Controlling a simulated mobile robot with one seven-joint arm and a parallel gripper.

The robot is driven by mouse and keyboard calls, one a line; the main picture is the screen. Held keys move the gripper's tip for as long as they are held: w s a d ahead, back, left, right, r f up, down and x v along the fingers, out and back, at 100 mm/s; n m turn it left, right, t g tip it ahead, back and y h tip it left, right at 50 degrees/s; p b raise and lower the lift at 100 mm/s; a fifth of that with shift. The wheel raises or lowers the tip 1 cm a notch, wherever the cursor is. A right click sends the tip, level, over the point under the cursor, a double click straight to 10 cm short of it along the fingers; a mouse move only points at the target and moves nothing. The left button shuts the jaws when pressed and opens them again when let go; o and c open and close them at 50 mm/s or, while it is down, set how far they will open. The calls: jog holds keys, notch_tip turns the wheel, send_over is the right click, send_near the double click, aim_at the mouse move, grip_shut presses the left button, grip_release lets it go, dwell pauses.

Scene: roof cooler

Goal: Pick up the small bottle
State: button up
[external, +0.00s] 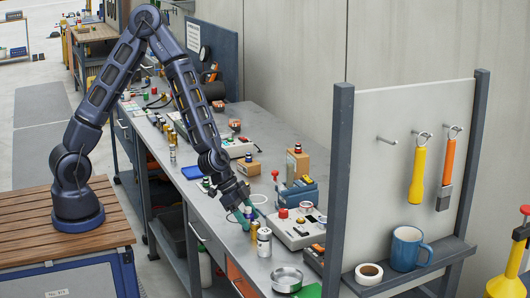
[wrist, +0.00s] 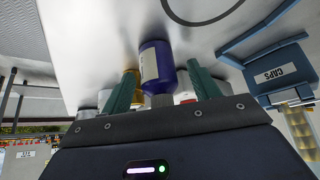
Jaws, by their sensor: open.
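A small dark blue bottle (wrist: 158,66) with a pale label stands on the grey bench top, seen in the wrist view. My gripper (wrist: 163,88) is open, with one green finger on each side of the bottle in that picture. I cannot tell whether either finger touches it. In the external view my gripper (external: 245,210) is low over the bench near its front edge, and it largely hides the blue bottle. A gold bottle (external: 254,229) and a white-and-gold bottle (external: 264,243) stand close beside it.
A grey control box (external: 297,231) with a red button sits just right of my gripper. A round metal dish (external: 287,279) lies nearer the bench end. Other bottles crowd around the fingers.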

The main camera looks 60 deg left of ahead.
jog(key=shift+c, duration=0.4)
jog(key=c, duration=1)
jog(key=shift+r, duration=0.15)
